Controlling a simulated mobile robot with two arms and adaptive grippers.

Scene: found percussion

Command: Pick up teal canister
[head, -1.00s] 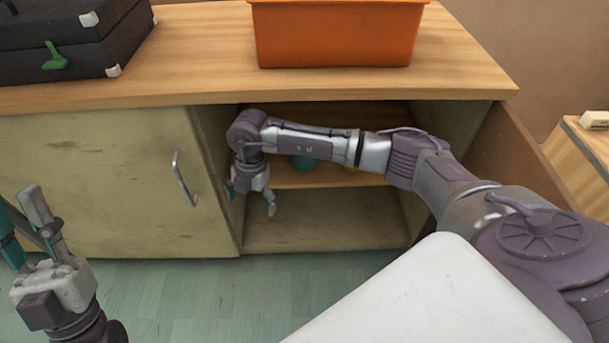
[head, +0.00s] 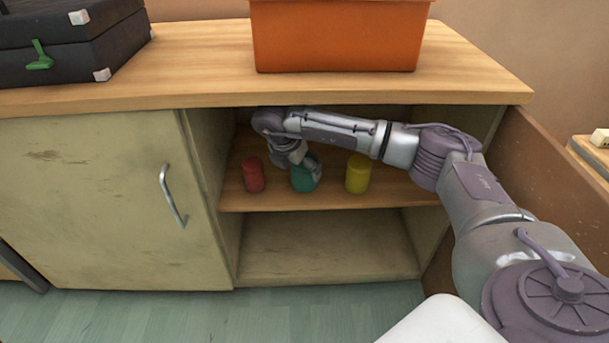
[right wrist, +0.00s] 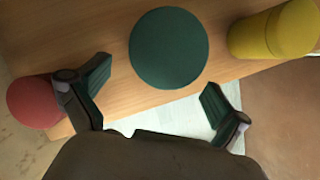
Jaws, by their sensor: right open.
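The teal canister (head: 302,179) stands upright on the cabinet's middle shelf (head: 330,199), between a red canister and a yellow one. My right gripper (head: 311,172) is at the teal canister inside the cabinet, partly overlapping it in the head view. Whether a finger touches the canister cannot be told. My left gripper is out of view.
The cabinet top (head: 200,60) is low over my arm. An orange bin (head: 335,38) and black case (head: 75,45) sit on top.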

